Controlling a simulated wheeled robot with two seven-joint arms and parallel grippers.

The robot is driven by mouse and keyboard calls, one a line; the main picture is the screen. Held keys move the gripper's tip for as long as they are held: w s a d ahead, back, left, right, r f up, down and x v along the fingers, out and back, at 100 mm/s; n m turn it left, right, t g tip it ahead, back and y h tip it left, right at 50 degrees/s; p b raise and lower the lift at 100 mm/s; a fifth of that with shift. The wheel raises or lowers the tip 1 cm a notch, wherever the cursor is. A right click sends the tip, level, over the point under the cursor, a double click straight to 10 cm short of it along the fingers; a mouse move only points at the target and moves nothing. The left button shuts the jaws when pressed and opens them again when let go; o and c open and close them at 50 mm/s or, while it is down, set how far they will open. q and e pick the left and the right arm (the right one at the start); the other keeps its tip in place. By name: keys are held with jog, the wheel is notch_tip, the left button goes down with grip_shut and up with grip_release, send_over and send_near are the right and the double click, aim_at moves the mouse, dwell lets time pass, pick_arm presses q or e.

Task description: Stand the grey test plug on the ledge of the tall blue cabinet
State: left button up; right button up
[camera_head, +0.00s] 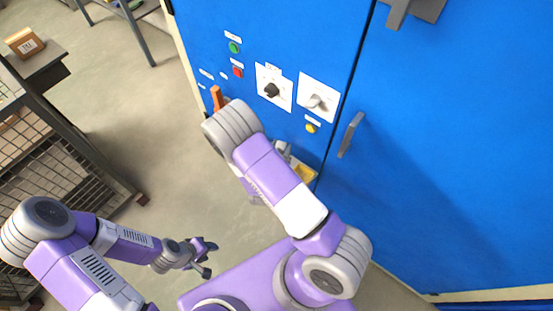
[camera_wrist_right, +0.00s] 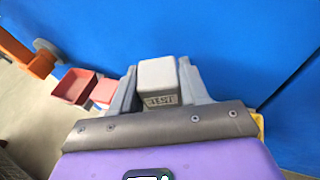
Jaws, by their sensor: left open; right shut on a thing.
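In the right wrist view, the grey test plug (camera_wrist_right: 158,78), a pale block marked TEST, sits between the two fingers of my right gripper (camera_wrist_right: 157,72), which is shut on it. The tall blue cabinet (camera_wrist_right: 245,40) is right behind the plug; I cannot tell whether they touch. In the head view the blue cabinet (camera_head: 450,150) fills the right side, and my right forearm hides most of the right gripper and the plug. A yellow patch (camera_head: 304,172) shows beside the forearm, low against the cabinet; I cannot tell whether it belongs to the ledge. My left gripper (camera_head: 207,258) is open and empty above the floor.
The cabinet front carries a black rotary switch (camera_head: 271,90), a grey one (camera_head: 315,102), buttons, an orange lever (camera_head: 217,97) and a protruding door handle (camera_head: 350,134). Red bins (camera_wrist_right: 76,84) show in the wrist view. A mesh-sided rack (camera_head: 55,165) stands left; the floor between is clear.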

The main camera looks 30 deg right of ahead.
notch_tip(320, 180, down, 6)
jog(key=shift+f+b, duration=0.25)
jog(key=shift+b, duration=0.8)
jog(key=shift+r, duration=0.1)
jog(key=shift+f, duration=0.25)
jog(key=o, duration=1.2)
jog(key=shift+c, duration=0.2)
jog(key=shift+r, duration=0.1)
jog(key=shift+r, duration=0.1)
